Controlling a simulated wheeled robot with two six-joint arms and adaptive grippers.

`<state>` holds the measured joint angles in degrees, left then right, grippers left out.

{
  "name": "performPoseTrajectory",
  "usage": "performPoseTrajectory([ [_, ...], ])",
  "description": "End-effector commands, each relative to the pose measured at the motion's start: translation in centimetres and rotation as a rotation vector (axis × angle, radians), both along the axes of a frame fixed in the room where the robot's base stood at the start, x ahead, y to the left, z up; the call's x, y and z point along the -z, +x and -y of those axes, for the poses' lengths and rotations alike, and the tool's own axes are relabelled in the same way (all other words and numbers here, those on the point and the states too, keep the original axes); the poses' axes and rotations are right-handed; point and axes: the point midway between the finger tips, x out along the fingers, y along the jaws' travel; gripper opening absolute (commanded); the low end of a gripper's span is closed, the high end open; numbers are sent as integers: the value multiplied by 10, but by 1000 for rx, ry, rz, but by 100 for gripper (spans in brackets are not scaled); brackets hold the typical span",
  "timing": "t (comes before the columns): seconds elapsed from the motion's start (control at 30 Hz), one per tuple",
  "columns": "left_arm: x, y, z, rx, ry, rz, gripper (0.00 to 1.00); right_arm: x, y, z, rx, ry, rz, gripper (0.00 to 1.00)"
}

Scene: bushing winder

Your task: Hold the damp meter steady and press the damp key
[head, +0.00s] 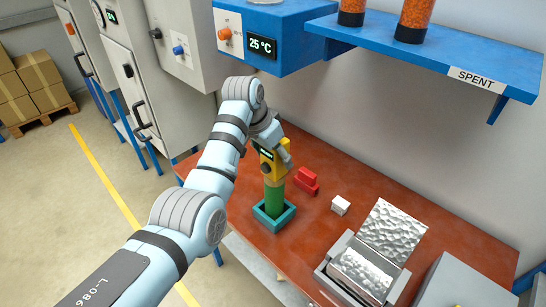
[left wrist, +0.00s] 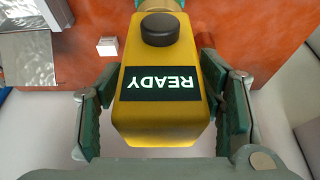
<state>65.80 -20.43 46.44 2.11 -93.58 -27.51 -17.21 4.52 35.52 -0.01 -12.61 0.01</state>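The yellow damp meter (head: 271,172) stands upright on a green part (head: 274,199) in a teal square holder (head: 261,217) on the red-brown bench. In the left wrist view the meter (left wrist: 160,125) fills the middle, its dark display (left wrist: 161,83) reading READY upside down. The round black damp key (left wrist: 159,29) sits beyond the display, with nothing on it. My left gripper (left wrist: 160,84) has a finger on each side of the meter, pads appearing to touch its sides. In the head view this gripper (head: 277,153) is at the meter's top and partly hides it. My right gripper is not seen.
A red object (head: 306,180) and a white block (head: 340,205) lie right of the meter. A metal box with crumpled foil (head: 362,273) stands at the front right. A blue unit (head: 290,25) showing 25 °C and a SPENT shelf (head: 450,58) overhang the bench's back.

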Motion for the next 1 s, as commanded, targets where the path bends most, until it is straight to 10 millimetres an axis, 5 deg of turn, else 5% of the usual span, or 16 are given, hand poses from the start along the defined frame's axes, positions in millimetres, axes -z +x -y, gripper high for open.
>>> performPoseTrajectory([
  [0.27,0,0,-1,-1,0,0,13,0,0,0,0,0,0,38],
  [0.5,0,0,-2,-3,0,0,13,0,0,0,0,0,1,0],
  [1.0,0,0,-2,-3,1,-1,13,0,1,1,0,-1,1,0],
])
